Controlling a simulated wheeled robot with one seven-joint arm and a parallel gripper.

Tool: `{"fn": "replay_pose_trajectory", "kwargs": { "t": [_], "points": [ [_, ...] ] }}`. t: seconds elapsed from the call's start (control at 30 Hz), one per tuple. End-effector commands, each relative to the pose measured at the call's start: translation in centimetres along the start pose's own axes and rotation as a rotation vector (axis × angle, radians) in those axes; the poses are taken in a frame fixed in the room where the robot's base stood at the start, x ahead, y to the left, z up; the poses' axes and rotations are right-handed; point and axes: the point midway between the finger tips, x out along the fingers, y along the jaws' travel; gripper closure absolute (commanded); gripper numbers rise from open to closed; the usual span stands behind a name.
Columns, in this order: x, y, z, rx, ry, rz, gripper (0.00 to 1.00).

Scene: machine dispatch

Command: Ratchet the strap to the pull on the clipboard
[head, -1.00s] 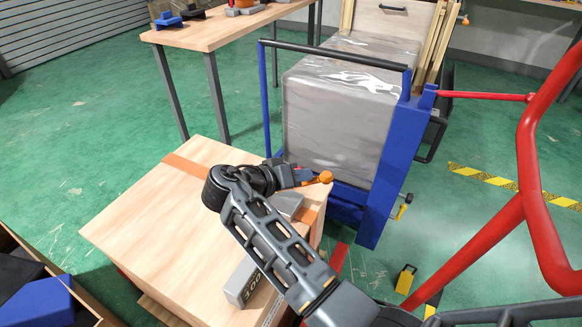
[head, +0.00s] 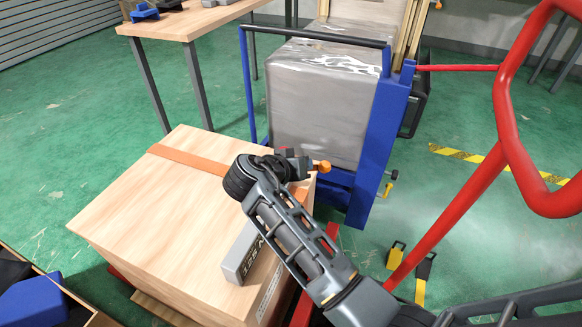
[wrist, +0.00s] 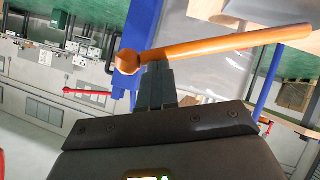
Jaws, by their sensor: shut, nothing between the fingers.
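An orange strap (head: 190,160) runs across the top of the wooden crate (head: 140,205). An orange handle with a rounded end (head: 323,166) shows just past my gripper (head: 300,165) at the crate's far right edge. In the wrist view the handle (wrist: 230,46) stretches across the fingertips of my gripper (wrist: 157,75), its knob at the left. The fingers are shut with nothing between them; I cannot tell whether they touch the handle. My arm hides most of the ratchet. A white printed sheet (head: 268,297) is on the crate's side; I cannot tell whether it is the clipboard.
A grey block with dark lettering (head: 240,262) sits on the crate's near right edge. Behind stands a blue cart (head: 378,150) with a wrapped grey load (head: 320,105). A red tube frame (head: 510,130) is at the right. Green floor (head: 80,110) is open at the left.

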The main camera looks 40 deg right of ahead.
Motion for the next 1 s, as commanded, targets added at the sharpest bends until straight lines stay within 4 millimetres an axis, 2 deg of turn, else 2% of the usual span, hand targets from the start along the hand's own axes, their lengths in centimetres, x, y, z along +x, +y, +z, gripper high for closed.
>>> {"fn": "replay_pose_trajectory", "kwargs": {
  "t": [0.03,0.2,0.5,1.0],
  "points": [
    [1.0,0.1,1.1,0.033,0.000,-0.019,1.00],
    [2.4,0.3,3.2,0.151,-0.001,-0.098,1.00],
    [4.2,0.0,5.9,0.315,-0.001,-0.208,1.00],
    [5.0,-0.3,7.1,0.405,-0.003,-0.267,1.00]
  ]
}}
